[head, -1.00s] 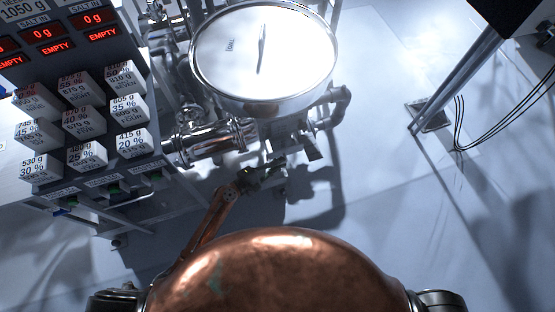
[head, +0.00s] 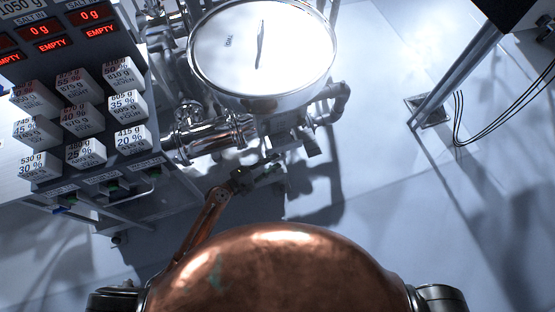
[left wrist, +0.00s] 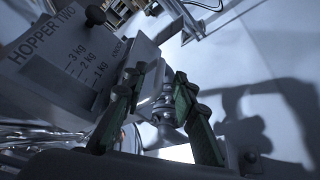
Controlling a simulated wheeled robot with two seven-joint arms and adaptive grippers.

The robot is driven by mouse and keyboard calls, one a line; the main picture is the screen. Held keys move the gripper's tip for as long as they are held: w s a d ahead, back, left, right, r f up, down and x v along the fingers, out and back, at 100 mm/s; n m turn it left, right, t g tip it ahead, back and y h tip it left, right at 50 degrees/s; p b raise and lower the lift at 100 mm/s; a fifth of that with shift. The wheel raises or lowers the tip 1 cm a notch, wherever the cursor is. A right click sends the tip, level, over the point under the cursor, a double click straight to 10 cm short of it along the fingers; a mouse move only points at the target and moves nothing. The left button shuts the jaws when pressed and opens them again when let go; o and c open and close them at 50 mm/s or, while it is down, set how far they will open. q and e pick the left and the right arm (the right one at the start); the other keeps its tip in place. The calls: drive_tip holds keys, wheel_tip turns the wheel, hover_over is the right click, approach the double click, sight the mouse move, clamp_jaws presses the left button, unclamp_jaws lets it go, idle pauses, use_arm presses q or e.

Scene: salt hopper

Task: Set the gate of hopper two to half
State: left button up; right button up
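In the left wrist view the grey panel marked HOPPER TWO (left wrist: 52,58) is tilted at the left. It carries a scale with 1, 2 and 3 kg marks and a dark knob (left wrist: 95,15) at its top. A pale flat plate (left wrist: 143,52) lies beyond my left fingertips. My left gripper (left wrist: 161,80) has its green-padded fingers apart beside the panel; nothing is clearly held. A metal fitting (left wrist: 166,130) shows between the fingers. In the head view my left gripper (head: 264,171) is below the large round vessel. I cannot make out the gate's setting. My right gripper is out of view.
The round metal vessel (head: 262,55) stands at the top centre, with shiny pipework (head: 212,136) below it. At left are weight blocks (head: 75,118) and red displays reading EMPTY (head: 50,44). Open floor (head: 400,200) lies at right, with a metal post and cables.

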use_arm(q)
drive_tip(key=v, duration=0.9)
drive_tip(key=shift+a, duration=0.2)
drive_tip(key=shift+s, duration=0.1)
